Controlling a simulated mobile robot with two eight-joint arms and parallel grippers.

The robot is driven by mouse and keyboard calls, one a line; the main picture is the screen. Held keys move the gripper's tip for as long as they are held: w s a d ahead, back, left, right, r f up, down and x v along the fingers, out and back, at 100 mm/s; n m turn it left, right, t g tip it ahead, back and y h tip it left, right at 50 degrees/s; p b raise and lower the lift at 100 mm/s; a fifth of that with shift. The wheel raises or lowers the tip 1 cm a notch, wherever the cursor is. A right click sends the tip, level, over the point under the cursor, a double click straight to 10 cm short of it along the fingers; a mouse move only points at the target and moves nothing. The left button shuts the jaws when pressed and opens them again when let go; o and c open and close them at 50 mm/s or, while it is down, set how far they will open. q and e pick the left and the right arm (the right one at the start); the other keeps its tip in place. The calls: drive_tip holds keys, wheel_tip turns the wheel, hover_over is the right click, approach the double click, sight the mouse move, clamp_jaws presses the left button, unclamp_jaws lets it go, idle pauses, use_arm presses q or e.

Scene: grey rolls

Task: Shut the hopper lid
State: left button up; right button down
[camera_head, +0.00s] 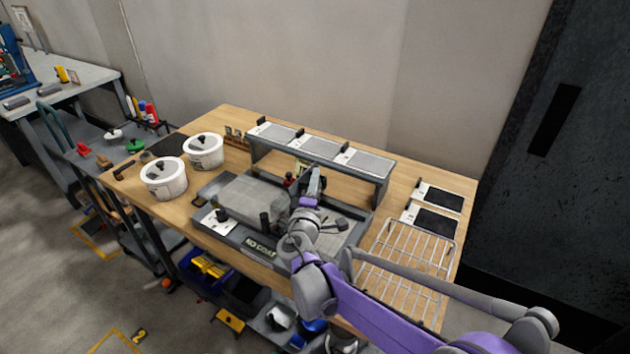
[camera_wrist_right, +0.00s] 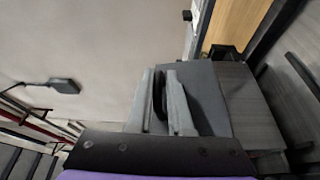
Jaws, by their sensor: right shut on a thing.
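A grey machine with a "NO COAT" label (camera_head: 262,247) stands on the wooden table in the head view. A grey box-like cover (camera_head: 250,195), which looks like the hopper lid, sits on its left half. My right gripper (camera_head: 314,180) is at the right end of this cover, above the machine. In the right wrist view, the gripper (camera_wrist_right: 163,98) is shut on a thin black handle (camera_wrist_right: 159,95) between its two grey fingers. A grey panel (camera_wrist_right: 207,90) is right beside the fingers. My arm hides part of the machine. My left gripper is not in view.
A raised shelf (camera_head: 322,148) with grey pads stands behind the machine. Two white pots (camera_head: 164,178) (camera_head: 204,151) stand at the left. A wire rack (camera_head: 410,262) and dark trays (camera_head: 437,197) lie at the right, close to my forearm.

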drive_tip(key=shift+w+d+r, duration=0.1)
drive_tip(key=shift+d+r, duration=0.1)
drive_tip(key=shift+r, duration=0.1)
drive_tip(key=c, duration=0.9)
unclamp_jaws()
drive_tip(key=shift+f, duration=0.1)
drive_tip(key=shift+s+a, duration=0.15)
drive_tip(key=shift+s, duration=0.25)
drive_tip(key=s, duration=0.3)
drive_tip(key=s+a, duration=0.1)
drive_tip(key=s, duration=0.6)
drive_tip(key=shift+s+a+f+b, duration=0.1)
drive_tip(key=shift+a+f+b, duration=0.05)
drive_tip(key=shift+b, duration=0.15)
